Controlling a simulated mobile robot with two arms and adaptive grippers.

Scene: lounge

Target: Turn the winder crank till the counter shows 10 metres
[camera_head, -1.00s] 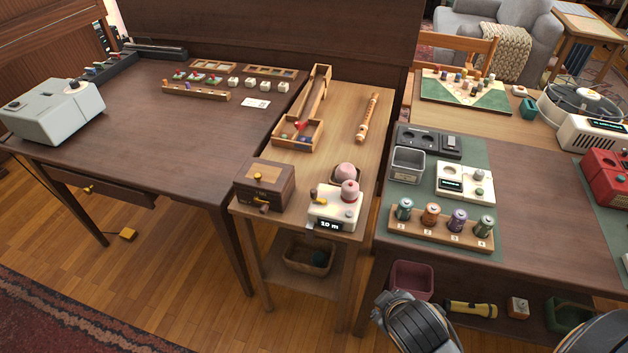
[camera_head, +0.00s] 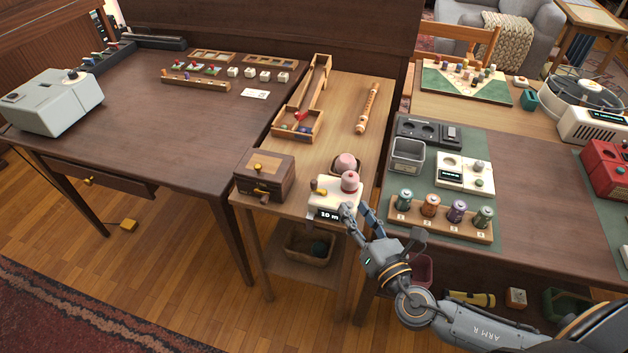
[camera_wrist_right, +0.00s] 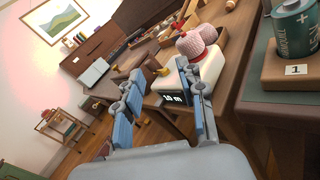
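The winder (camera_head: 325,199) is a cream box near the front edge of the narrow wooden side table (camera_head: 345,118). A pink ball of yarn (camera_head: 349,181) sits on its top, and its crank (camera_head: 317,187) with a yellow knob is at the left. The counter (camera_head: 328,215) on the front reads 10 m; it also shows in the right wrist view (camera_wrist_right: 173,98). My right gripper (camera_head: 357,212) is at the winder's front right corner, its fingers apart with nothing between them. The open fingers frame the counter in the right wrist view (camera_wrist_right: 160,105). My left gripper is out of view.
A wooden box (camera_head: 265,178) with a small crank stands close left of the winder. A second pink thing (camera_head: 345,163) is behind it. A recorder (camera_head: 368,108) lies farther back.

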